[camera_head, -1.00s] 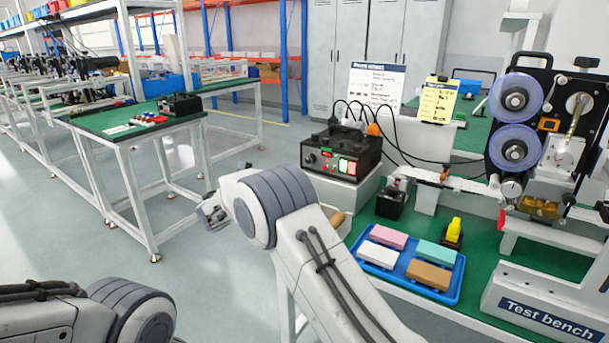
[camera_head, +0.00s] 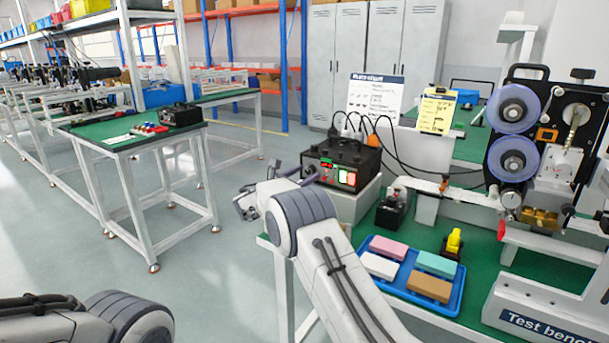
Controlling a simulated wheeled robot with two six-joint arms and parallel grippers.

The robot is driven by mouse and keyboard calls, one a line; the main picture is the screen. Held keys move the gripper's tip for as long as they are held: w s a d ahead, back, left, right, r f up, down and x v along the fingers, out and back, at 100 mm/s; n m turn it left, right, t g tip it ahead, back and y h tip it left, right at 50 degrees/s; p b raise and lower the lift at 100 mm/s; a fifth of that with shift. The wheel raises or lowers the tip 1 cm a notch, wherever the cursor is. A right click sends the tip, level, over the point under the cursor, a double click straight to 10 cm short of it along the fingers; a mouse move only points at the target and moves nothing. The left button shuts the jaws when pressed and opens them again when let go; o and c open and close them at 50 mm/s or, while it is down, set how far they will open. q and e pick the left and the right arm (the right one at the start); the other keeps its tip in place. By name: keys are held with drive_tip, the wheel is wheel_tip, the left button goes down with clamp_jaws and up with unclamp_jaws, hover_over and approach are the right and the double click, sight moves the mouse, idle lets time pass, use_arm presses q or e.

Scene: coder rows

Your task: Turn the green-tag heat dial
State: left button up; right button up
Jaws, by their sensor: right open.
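The black control box (camera_head: 345,154) stands on a white block on the green bench. The green-tag heat dial is too small to pick out clearly, and the front's lower left is partly covered by my gripper. My right gripper (camera_head: 297,175) is open, just in front of the left end of the box's front; I cannot tell whether it touches. My left arm shows at the lower left, its gripper out of view.
A blue tray (camera_head: 432,303) with several coloured blocks lies in front of the box. A small black device (camera_head: 391,211), a yellow-topped part (camera_head: 454,242) and a reel machine (camera_head: 548,130) stand to the right. Black cables run behind the box.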

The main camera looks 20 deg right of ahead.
clamp_jaws()
drive_tip(key=shift+f+m+b, duration=0.2)
drive_tip(key=shift+m+b, duration=0.3)
drive_tip(key=shift+b, duration=0.35)
drive_tip(key=m+b, duration=0.3)
drive_tip(key=b, duration=0.1)
drive_tip(key=shift+m+b, duration=0.3)
drive_tip(key=shift+b, duration=0.05)
drive_tip(key=shift+r+m+y+b, duration=0.15)
drive_tip(key=shift+m+y+b, duration=0.15)
drive_tip(key=shift+m+b, duration=1.25)
unclamp_jaws()
drive_tip(key=shift+r, duration=0.1)
drive_tip(key=v, duration=1)
drive_tip(key=shift+s+a, duration=0.1)
drive_tip(key=shift+a, duration=0.15)
